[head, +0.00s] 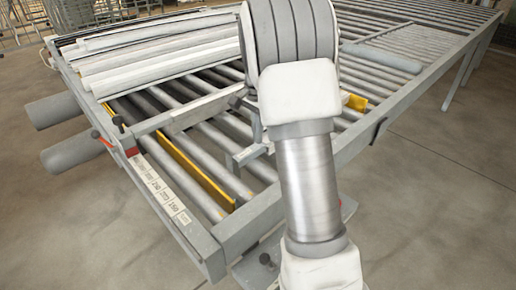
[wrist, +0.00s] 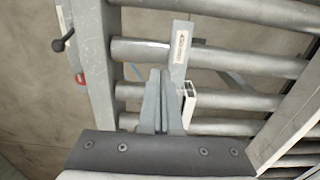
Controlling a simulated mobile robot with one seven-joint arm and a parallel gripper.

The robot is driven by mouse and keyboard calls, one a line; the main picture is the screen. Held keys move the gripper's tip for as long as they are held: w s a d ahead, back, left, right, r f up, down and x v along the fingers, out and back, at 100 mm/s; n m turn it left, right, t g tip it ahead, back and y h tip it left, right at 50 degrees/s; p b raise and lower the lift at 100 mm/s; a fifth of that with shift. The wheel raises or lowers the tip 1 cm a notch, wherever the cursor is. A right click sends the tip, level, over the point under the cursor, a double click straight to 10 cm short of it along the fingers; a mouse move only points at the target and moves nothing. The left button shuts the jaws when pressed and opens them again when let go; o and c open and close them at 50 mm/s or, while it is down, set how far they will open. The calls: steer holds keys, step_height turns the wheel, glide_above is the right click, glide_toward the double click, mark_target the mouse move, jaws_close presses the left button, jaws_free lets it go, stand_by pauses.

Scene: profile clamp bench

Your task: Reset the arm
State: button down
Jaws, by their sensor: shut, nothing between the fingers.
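My gripper (wrist: 160,78) shows at the lower middle of the wrist view. Its two grey fingers are together with nothing between them. They are over the roller bench, beside a flat grey bar with a small label (wrist: 180,48) and the open square end of a pale profile (wrist: 190,94). I cannot tell whether the fingers touch either one. In the head view my own arm stands in front of the bench and hides the gripper.
The roller bench (head: 205,238) fills the middle, with yellow strips (head: 190,168) between rollers. Several long pale profiles (head: 150,62) lie stacked at its far left. A black-knobbed lever (wrist: 58,45) sits at the bench's edge. Open concrete floor (head: 445,200) lies to the right.

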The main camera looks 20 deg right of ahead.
steer(key=shift+a+r, duration=0.1)
steer(key=shift+r, duration=1.3)
steer(key=s+a+r+n+t, duration=0.2)
steer(key=s+a+r+n, duration=0.35)
steer(key=s, duration=0.45)
steer(key=s+a+r+n+t, duration=0.2)
steer(key=s+a+r+n, duration=0.35)
steer(key=s, duration=0.35)
steer(key=s+a+f+n+t, duration=0.1)
steer(key=s+a+f+n, duration=0.1)
steer(key=s, duration=0.6)
steer(key=shift+a+f+n+t, duration=0.3)
steer(key=shift+a+f+n, duration=0.15)
steer(key=shift+n, duration=0.25)
steer(key=shift+s, duration=0.1)
